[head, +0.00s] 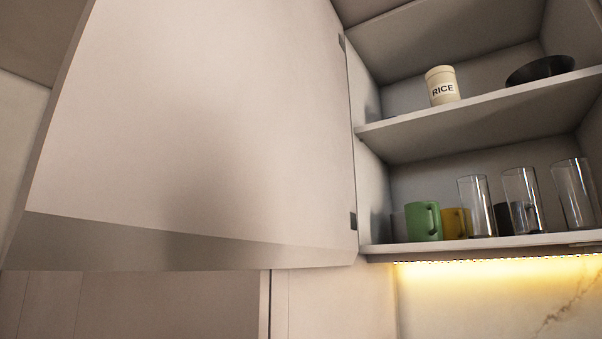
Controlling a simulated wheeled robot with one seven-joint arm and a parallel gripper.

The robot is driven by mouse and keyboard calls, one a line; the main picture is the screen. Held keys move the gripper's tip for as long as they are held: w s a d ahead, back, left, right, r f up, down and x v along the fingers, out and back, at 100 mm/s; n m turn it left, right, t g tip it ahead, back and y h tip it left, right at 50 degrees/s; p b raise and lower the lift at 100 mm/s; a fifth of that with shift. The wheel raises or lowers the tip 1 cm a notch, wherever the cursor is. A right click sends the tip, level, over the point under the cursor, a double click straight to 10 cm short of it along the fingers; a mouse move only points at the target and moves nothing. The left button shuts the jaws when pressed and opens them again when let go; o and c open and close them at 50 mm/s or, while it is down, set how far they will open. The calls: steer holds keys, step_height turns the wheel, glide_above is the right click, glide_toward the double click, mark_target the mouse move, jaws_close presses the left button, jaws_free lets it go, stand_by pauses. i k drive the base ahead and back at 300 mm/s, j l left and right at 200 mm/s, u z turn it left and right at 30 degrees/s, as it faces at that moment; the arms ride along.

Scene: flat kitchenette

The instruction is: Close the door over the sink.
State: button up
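The cabinet door (200,130) stands wide open in the head view and fills the left half. It is a plain pale panel with a bevelled lower edge (180,243). It hangs from hinges (353,220) at the left side of the open cabinet (372,185). The sink is not in view. My gripper is not in view, so its place relative to the door cannot be seen.
The lower shelf (490,243) holds a green mug (422,222), a yellow mug (455,223), a dark mug and several clear glasses (474,207). A lit strip (500,258) runs beneath.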

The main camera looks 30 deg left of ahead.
mark_target(186, 135)
steer(key=k+j+u, duration=0.1)
steer(key=j, duration=0.25)
steer(key=k+j+u, duration=0.1)
steer(key=k+j, duration=0.2)
steer(key=k+j+u, duration=0.15)
steer(key=j, duration=0.35)
steer(key=k+j+u, duration=0.1)
steer(key=j, duration=0.3)
steer(key=k, duration=0.1)
